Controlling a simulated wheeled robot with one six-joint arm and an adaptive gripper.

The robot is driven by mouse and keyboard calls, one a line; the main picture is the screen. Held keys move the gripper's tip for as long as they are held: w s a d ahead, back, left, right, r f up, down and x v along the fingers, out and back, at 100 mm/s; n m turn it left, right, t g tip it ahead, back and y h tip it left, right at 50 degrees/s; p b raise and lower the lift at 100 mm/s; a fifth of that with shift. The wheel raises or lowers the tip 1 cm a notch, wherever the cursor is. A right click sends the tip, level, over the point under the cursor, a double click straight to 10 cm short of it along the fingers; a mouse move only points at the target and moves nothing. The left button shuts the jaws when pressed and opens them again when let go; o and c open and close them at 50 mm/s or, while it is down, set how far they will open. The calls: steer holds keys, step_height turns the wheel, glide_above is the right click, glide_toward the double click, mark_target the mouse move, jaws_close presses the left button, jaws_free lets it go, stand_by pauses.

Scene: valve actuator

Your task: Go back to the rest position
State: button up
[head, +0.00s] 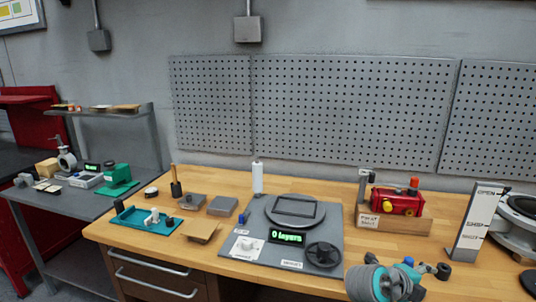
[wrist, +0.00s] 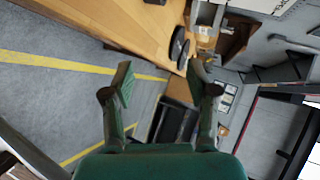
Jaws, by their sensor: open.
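My gripper (wrist: 160,84) shows in the wrist view with its two green-padded fingers wide apart. Nothing is between them. The wrist view is tilted and looks past the fingers at the grey floor (wrist: 60,90) and the wooden bench (wrist: 150,25). The fingers appear clear of everything. I cannot make out my gripper in the head view.
In the head view the wooden bench (head: 225,262) holds a grey plate with a "0 layers" display (head: 286,237), a black handwheel (head: 323,254), a teal tray (head: 130,218) and a red device (head: 397,201). A grey ribbed round thing (head: 368,282) is at the front right.

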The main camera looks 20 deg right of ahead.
steer(key=s+a+f+n+t+y, duration=0.25)
steer(key=a+f+n+t, duration=0.35)
steer(key=a+f+n, duration=0.55)
steer(key=s+a+f+n+t+y, duration=0.3)
steer(key=s+a+f+n+y, duration=0.1)
steer(key=s+a+f+n, duration=0.4)
steer(key=s+a+n+t+y, duration=0.3)
steer(key=s+a+n+y, duration=0.2)
steer(key=s+a+n, duration=0.65)
steer(key=s+a+r+n, duration=0.1)
steer(key=s+r, duration=0.3)
steer(key=s, duration=0.2)
steer(key=s+a+r+n+t+y, duration=0.1)
steer(key=s+r, duration=0.2)
steer(key=s, duration=0.3)
steer(key=shift+s+r+n, duration=0.3)
steer(key=shift+r, duration=0.05)
